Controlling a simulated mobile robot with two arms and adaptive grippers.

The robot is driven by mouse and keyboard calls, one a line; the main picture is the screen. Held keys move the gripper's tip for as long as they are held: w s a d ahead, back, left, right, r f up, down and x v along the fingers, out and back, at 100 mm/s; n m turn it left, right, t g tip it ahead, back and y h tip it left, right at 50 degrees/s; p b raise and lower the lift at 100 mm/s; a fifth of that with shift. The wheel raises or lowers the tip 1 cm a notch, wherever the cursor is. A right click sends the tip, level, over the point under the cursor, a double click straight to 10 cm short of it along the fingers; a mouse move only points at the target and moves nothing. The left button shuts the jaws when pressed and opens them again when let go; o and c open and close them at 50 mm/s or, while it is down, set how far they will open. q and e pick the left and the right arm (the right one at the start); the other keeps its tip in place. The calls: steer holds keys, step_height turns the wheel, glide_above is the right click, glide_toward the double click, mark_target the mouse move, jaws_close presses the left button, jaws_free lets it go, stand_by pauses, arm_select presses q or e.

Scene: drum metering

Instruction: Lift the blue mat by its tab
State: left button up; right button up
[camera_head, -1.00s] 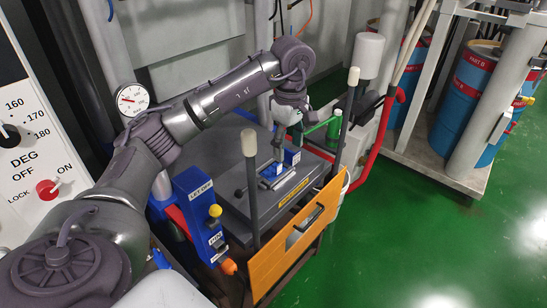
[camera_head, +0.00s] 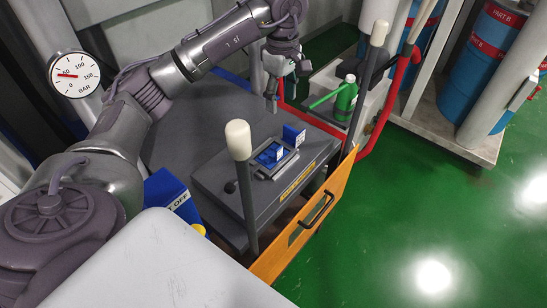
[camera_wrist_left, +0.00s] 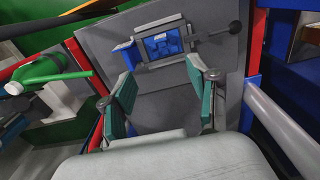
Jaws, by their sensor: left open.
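The blue mat (camera_head: 270,154) lies in a small framed recess on top of the dark grey block. In the left wrist view the mat (camera_wrist_left: 162,45) sits ahead of the fingers, with pale marks on it. A small blue upright piece (camera_head: 294,136) stands beside the frame; I cannot tell whether it is the tab. My left gripper (camera_head: 272,101) is above and beyond the mat, apart from it. Its teal-padded fingers (camera_wrist_left: 164,95) are spread, with nothing between them. My right gripper is in neither view.
Two posts with cream knobs (camera_head: 237,140) flank the block, and an orange panel with a black handle (camera_head: 318,208) fronts it. A green bottle (camera_head: 346,97) and red pipe (camera_head: 385,112) stand to the right. Green floor lies open at right.

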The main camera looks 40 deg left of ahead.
arm_select(q)
step_height(320, 180, down, 3)
steer(key=b, duration=0.2)
steer(key=p, duration=0.2)
glide_toward(272, 150)
steer(key=d, duration=0.1)
steer(key=s+d+r, duration=0.1)
steer(key=d, duration=0.1)
steer(key=shift+s+d+r, duration=0.25)
steer(key=shift+d, duration=0.05)
steer(key=shift+f, duration=0.5)
steer(key=f+p, duration=0.2)
steer(key=f, duration=0.2)
steer(key=shift+s+f, duration=0.2)
steer(key=shift+f, duration=0.35)
steer(key=c, duration=0.4)
jaws_close()
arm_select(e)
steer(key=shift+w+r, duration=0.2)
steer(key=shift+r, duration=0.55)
